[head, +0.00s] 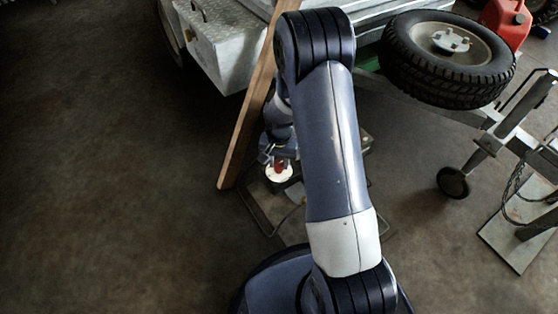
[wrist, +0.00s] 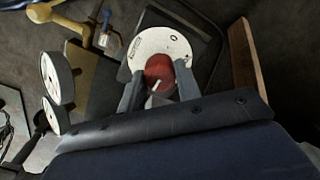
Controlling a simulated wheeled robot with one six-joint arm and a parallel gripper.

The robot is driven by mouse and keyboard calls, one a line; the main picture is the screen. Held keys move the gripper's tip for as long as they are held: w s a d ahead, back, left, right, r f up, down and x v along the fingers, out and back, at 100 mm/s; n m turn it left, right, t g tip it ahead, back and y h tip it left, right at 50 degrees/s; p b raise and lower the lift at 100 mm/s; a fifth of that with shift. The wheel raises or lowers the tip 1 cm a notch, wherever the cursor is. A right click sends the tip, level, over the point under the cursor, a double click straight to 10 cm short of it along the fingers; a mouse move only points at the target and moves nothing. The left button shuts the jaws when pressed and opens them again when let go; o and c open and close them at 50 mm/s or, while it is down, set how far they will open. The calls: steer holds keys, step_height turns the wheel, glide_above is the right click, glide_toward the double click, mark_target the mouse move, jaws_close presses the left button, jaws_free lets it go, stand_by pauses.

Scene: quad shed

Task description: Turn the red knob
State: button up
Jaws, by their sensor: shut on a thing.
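The red knob (wrist: 159,72) sits on a round white dial plate (wrist: 150,42) with dark marks, and a small pale pointer shows on the knob. My gripper (wrist: 159,82) is shut on the red knob, one finger on each side of it. In the head view the knob (head: 279,167) is a small red spot on the white plate (head: 279,175), beneath my gripper (head: 277,160). My own arm hides much of the area to the right of the knob.
A wooden plank (head: 248,118) leans close by the dial. A trailer with a metal box (head: 225,45), a spare tyre (head: 449,57) and a jockey wheel (head: 453,182) stands behind and to the right. A red can (head: 507,20) is at the top right. Floor at left is clear.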

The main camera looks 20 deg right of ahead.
mark_target(279, 163)
stand_by(0.5)
steer(key=o, duration=1)
step_height(279, 163, up, 11)
steer(key=p, duration=0.3)
steer(key=shift+f, duration=0.1)
steer(key=shift+f, duration=0.15)
step_height(279, 163, down, 11)
steer(key=b, duration=0.3)
steer(key=shift+r, duration=0.2)
